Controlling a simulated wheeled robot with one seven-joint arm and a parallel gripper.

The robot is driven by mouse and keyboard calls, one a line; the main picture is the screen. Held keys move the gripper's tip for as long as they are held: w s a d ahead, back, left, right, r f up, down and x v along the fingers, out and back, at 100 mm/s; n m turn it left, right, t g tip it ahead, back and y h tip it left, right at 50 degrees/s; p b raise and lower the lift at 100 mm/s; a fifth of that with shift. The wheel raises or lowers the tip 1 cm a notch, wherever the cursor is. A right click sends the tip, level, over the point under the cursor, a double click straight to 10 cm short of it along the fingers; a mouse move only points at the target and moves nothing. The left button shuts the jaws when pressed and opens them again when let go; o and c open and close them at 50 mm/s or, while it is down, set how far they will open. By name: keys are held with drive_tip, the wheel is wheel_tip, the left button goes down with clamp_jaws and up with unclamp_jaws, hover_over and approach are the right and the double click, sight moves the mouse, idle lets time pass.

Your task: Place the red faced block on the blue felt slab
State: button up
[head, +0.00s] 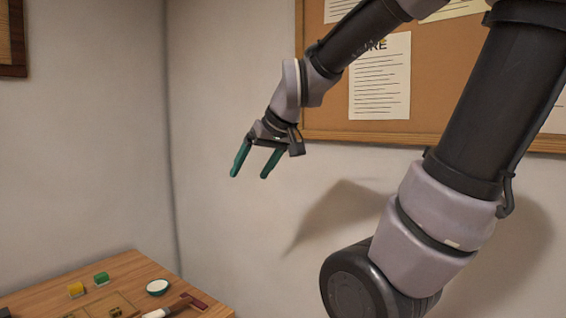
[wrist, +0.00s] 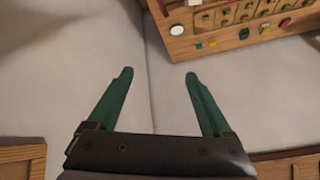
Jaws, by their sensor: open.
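My gripper (head: 250,175) is high in the air, well above and to the right of the table in the head view. Its two green fingers are spread with nothing between them, and they also show in the wrist view (wrist: 158,75). A small red piece (wrist: 285,22) lies on the table near its edge at the upper right of the wrist view. It is too small to tell whether it is the red faced block. I cannot make out a blue felt slab in either view.
The wooden table (head: 130,264) is at the lower left, partly cut off. It holds a yellow block (head: 76,289), a green block (head: 101,278), a white bowl (head: 157,286) and a tool with a dark red end (head: 190,300). A corkboard (head: 440,85) hangs behind my arm.

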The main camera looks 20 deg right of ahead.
drive_tip(key=s+d+r+m+h, duration=0.1)
drive_tip(key=s+d+r+m, duration=0.1)
drive_tip(key=s+d+m, duration=0.2)
drive_tip(key=s+m, duration=0.1)
drive_tip(key=s, duration=0.2)
drive_tip(key=shift+s+r+m, duration=0.15)
drive_tip(key=shift+s+m, duration=0.15)
drive_tip(key=shift+s, duration=0.1)
drive_tip(key=shift+d, duration=0.1)
idle(0.5)
